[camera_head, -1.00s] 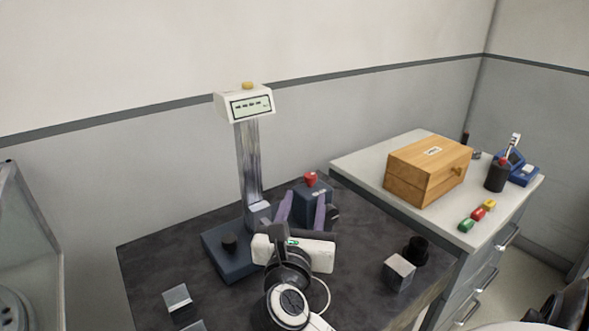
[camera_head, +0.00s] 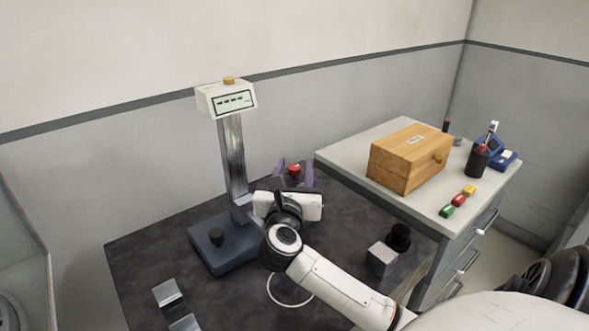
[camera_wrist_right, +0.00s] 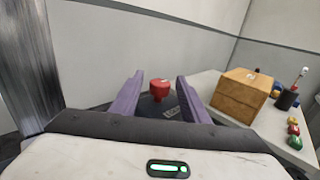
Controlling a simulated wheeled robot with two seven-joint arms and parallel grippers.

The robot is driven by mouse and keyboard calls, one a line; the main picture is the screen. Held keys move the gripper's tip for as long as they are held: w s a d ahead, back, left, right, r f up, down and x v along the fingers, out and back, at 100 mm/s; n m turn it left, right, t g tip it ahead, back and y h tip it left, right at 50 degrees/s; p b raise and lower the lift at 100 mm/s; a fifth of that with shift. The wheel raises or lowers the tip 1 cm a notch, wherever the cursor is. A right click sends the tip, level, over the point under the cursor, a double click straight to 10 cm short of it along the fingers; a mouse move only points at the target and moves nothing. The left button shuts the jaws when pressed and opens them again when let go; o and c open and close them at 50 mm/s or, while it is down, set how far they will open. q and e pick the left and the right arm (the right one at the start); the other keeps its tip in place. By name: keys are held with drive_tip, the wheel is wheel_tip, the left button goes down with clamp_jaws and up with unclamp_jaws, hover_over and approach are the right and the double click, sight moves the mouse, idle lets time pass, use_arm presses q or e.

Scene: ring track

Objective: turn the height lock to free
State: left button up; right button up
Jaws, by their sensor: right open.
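A red knob (camera_head: 294,170) tops a dark blue block that is mostly hidden behind my right gripper in the head view; the right wrist view shows the knob (camera_wrist_right: 159,87) and part of the block (camera_wrist_right: 154,108). My right gripper (camera_head: 294,163) is open, its two purple fingers spread. In the right wrist view the knob appears between the fingers (camera_wrist_right: 160,78), with space on both sides; whether it lies beyond the tips is unclear. I cannot read any lock marking. My left gripper is not in view.
Metal blocks (camera_head: 382,258) sit on the dark table. A wooden box (camera_head: 408,160) stands on the right cabinet.

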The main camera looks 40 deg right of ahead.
clamp_jaws()
